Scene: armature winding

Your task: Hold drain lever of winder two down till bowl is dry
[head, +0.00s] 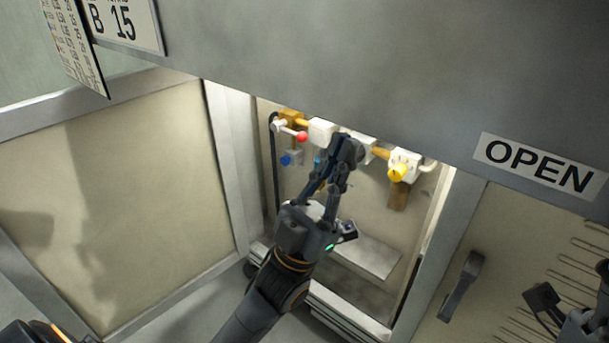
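Inside an open bay is a row of brass and white valve fittings (320,131). A red-knobbed lever (302,136) is at its left, with a blue knob (286,160) below it. A yellow knob (398,172) is at its right. My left gripper (346,152) reaches into the bay, its fingertips over the middle of the row. They hide what is behind them, so I cannot tell whether they touch or grip a lever. No lever is readable as the drain lever, and no bowl can be made out. My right gripper (572,287) is partly visible at the right edge, fingers apart.
A grey panel with an OPEN sign (539,166) overhangs the bay. A pale ledge (368,256) lies low inside it. A dark handle (461,286) and wire racks (585,262) are to the right. A B 15 sign (125,22) hangs at upper left.

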